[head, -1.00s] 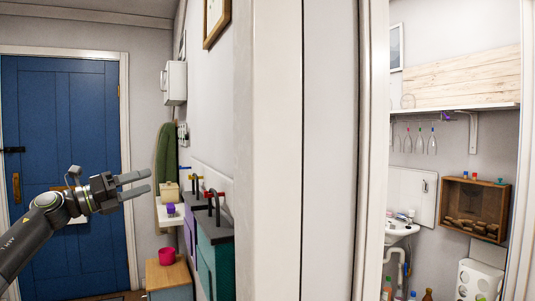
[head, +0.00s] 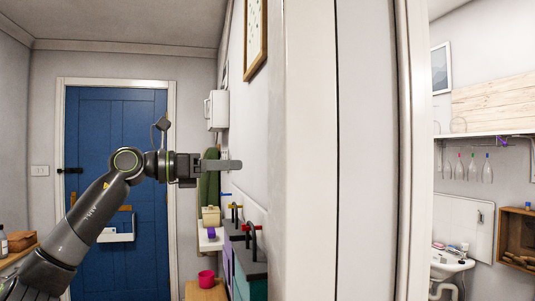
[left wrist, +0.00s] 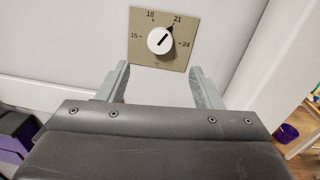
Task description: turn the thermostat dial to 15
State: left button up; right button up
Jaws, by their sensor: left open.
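The thermostat shows in the left wrist view as a beige square plate (left wrist: 140,57) on a pale wall, with marks 15, 18, 21 and 24. Its round white dial (left wrist: 161,40) has a dark pointer aimed at about 21. My left gripper (left wrist: 159,68) is open, its two fingers apart on either side below the plate, with nothing between them. In the head view my left gripper (head: 235,165) reaches toward the wall on the right. I cannot make out the thermostat there. My right gripper is not in view.
A white door frame (head: 310,150) stands right of my left arm. Below the gripper are a teal cabinet (head: 250,284) and a pink pot (head: 206,278). A blue door (head: 88,150) is behind the arm. A purple bucket (left wrist: 286,133) stands on the floor.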

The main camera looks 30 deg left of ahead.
pick_arm(q)
jog(key=p+x, duration=0.4)
jog(key=x, duration=0.5)
jog(key=shift+w+d, duration=0.25)
jog(key=shift+c, duration=0.3)
jog(key=c, duration=0.9)
jog(key=shift+c, duration=0.2)
